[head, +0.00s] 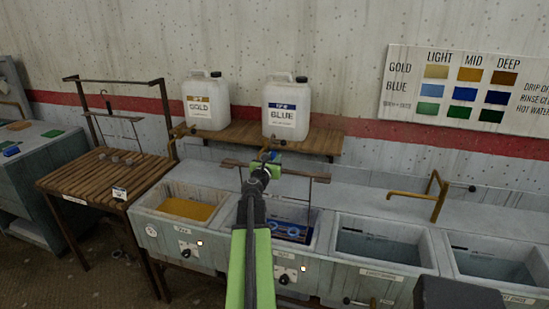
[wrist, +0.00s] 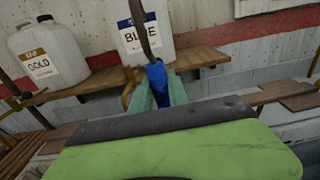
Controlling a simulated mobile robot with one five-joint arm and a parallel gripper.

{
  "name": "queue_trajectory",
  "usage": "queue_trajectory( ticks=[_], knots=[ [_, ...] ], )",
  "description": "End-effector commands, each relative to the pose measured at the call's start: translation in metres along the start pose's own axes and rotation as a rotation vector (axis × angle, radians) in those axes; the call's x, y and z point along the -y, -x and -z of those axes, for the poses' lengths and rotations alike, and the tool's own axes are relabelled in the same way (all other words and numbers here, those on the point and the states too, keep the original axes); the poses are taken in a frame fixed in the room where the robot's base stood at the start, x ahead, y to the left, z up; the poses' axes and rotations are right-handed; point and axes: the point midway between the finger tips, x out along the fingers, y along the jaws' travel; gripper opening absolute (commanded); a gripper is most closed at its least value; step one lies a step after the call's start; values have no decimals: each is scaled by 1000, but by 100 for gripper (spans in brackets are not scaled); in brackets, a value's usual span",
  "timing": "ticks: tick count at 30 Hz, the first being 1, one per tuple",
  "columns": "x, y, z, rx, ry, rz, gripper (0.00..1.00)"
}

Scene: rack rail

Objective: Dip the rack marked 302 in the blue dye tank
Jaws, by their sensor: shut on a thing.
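My gripper (head: 268,158) is shut on the blue grip of a hanging rack, above the blue dye tank. The rack's wooden bar (head: 305,175) runs across behind the gripper, and a thin wire drops from its right end toward the tank. The blue dye tank (head: 318,232) holds dark blue liquid, with blue ring shapes (head: 292,231) at its surface; I cannot tell how deep they sit. My arm hides the tank's left part. In the wrist view the teal fingers (wrist: 158,92) close around the blue grip (wrist: 157,78), below a brown hook. No 302 mark is legible.
The gold tank (head: 188,208) is left of the blue one; two water-filled basins (head: 380,245) are to the right. A brass tap (head: 438,195) rises behind them. GOLD (head: 206,100) and BLUE (head: 287,108) jugs stand on a shelf. A slatted table (head: 95,180) with a frame is left.

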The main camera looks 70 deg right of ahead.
Motion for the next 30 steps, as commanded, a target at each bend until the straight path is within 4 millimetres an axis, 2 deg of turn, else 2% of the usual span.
queue_trajectory(
  ticks=[1,13,30],
  knots=[
    [0,1,-16,0,1,0,0],
    [0,3,-73,0,1,0,0],
    [0,3,-71,0,1,0,0]
  ],
)
